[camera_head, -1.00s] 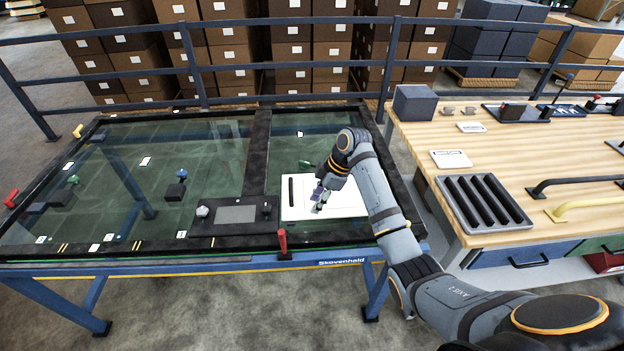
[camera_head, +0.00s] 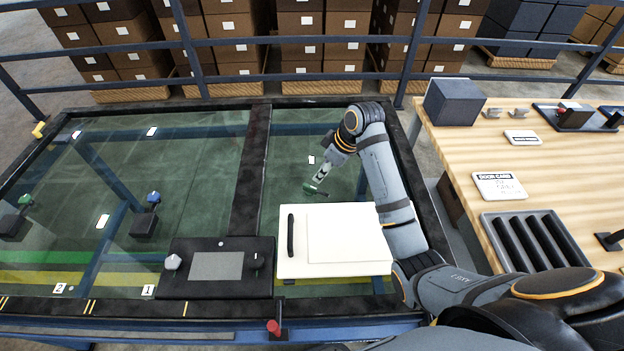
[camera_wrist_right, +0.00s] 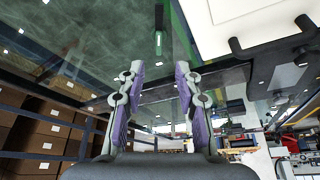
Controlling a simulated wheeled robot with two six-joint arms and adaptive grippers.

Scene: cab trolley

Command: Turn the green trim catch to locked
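The green trim catch (camera_head: 315,191) is a small green lever on the glass, just beyond the far edge of the white panel (camera_head: 290,268). In the right wrist view the green catch (camera_wrist_right: 158,42) lies ahead of the fingers, roughly in line with the gap between them. My right gripper (camera_head: 319,180) is close to the catch in the head view. The right wrist view shows its purple-padded fingers (camera_wrist_right: 158,85) apart with nothing between them. Whether a fingertip touches the catch cannot be told. My left gripper is out of view.
A black unit with a grey screen (camera_head: 216,266) stands left of the white panel. A blue knob (camera_head: 153,198) and another green knob (camera_head: 25,200) are farther left. A red-topped lever (camera_head: 274,328) is at the front edge. The wooden bench (camera_head: 450,140) is at right.

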